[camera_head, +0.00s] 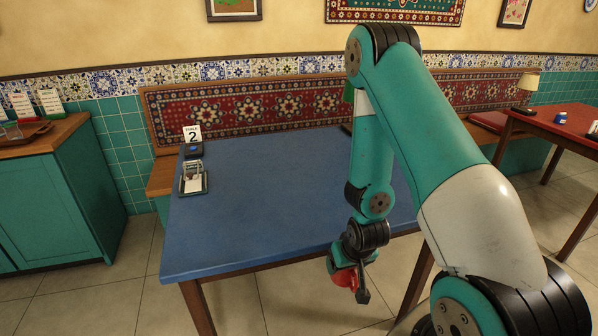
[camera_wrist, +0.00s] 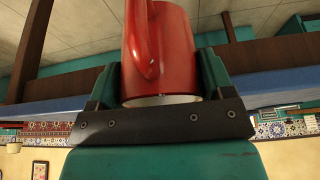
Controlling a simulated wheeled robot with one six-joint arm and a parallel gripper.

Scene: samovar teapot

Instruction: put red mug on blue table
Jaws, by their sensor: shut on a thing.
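The red mug (camera_wrist: 172,50) is held between the two jaws of my gripper (camera_wrist: 160,88) in the wrist view, with its handle toward the camera. In the head view the mug (camera_head: 345,278) shows as a small red shape at my gripper (camera_head: 350,285), which hangs at the front edge of the blue table (camera_head: 255,215). My gripper is shut on the mug. My arm hides the right part of the table. The mug appears to be in front of the table's front edge, apart from the tabletop.
A teal cabinet (camera_head: 50,200) is at left, a red table (camera_head: 565,122) at right.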

